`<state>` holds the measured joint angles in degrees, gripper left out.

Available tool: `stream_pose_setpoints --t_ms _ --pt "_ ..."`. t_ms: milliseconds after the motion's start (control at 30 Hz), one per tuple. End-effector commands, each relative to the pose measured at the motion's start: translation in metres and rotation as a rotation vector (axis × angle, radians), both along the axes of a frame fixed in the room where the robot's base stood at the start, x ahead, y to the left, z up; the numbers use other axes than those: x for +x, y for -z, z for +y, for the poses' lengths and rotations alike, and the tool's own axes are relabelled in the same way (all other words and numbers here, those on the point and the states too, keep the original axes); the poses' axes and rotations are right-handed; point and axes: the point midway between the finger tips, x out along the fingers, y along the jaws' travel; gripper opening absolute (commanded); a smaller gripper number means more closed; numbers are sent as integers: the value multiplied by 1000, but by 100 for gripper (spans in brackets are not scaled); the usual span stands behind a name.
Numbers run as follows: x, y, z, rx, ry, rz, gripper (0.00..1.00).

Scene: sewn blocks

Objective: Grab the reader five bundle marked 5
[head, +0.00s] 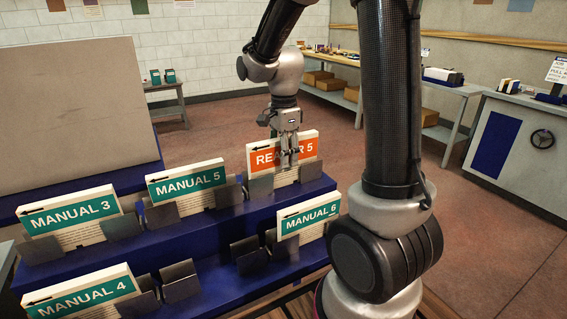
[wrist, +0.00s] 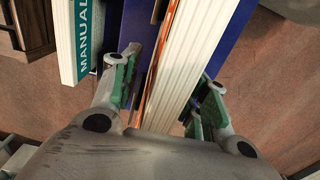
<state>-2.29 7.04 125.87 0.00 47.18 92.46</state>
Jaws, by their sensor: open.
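The reader five bundle (head: 308,149) is a white page block with an orange band lettered READER 5. It stands upright in a holder at the right end of the blue stand's upper row in the head view. In the wrist view its pale page edge (wrist: 196,58) runs between my fingers. My gripper (head: 289,158) points down over the bundle and is open. In the wrist view my gripper (wrist: 166,95) has one green-padded finger on each side of the bundle, with gaps visible. The lower part of the bundle's front is partly hidden by my finger and the holder.
Manual 3 (head: 68,213), Manual 4 (head: 80,293) and Manual 6 (head: 307,217) share the blue stand (head: 208,236). An empty holder (head: 248,256) sits left of Manual 6. Floor behind is clear.

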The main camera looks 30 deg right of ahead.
Motion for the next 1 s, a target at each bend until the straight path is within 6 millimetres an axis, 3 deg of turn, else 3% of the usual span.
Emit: stream_pose_setpoints --t_ms 300,567,867,1000 --pt "0 8 0 0 0 -2 45" --pt "0 7 0 0 1 -2 0" --pt "1 7 0 0 0 -3 0" --pt "1 -3 0 0 0 -5 0"
